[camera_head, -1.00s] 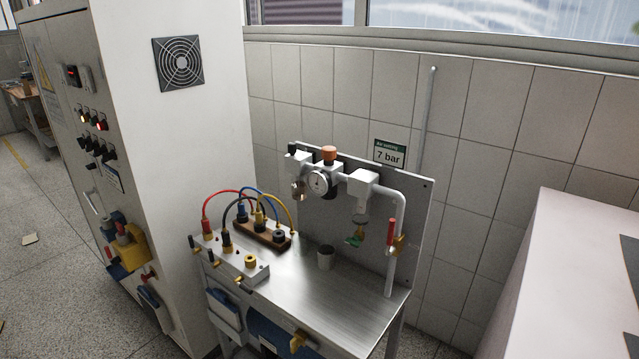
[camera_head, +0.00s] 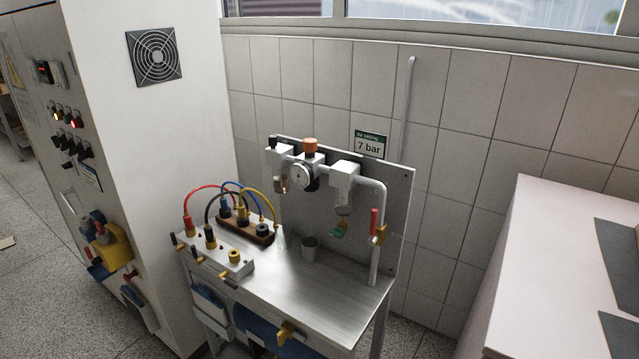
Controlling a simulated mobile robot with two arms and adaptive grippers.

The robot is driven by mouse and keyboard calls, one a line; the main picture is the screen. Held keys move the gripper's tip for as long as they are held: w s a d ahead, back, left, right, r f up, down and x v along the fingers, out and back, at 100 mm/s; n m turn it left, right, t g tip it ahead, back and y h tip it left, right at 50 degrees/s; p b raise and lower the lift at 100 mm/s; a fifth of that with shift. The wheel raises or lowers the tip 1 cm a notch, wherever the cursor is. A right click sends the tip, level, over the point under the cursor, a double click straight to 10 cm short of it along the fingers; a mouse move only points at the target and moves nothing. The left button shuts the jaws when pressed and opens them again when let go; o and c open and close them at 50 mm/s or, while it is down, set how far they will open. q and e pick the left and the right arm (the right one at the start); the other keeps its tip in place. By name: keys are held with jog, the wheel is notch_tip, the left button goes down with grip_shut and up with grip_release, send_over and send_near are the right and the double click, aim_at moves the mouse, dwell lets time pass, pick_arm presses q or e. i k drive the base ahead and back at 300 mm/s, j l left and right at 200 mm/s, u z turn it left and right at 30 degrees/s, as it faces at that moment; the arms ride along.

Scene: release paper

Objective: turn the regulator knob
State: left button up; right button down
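The regulator knob (camera_head: 310,145) is an orange cap on top of the white air regulator on the back panel of a steel bench. Below it a round white pressure gauge (camera_head: 302,175) faces me; its needle is too small to read. A green sign (camera_head: 370,145) on the wall behind reads "Air setting 7 bar". Neither of my grippers is in view.
The steel bench (camera_head: 318,290) carries a grey cup (camera_head: 310,248), a valve block (camera_head: 222,262) and a wooden socket block (camera_head: 245,231) with coloured cables. A pipe with a red-handled valve (camera_head: 375,223) stands right. A white cabinet (camera_head: 165,190) is left, a pale counter (camera_head: 540,260) right.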

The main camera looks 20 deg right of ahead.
aim_at(310, 145)
jog(key=i+j+z, duration=0.6)
jog(key=j+z, duration=0.2)
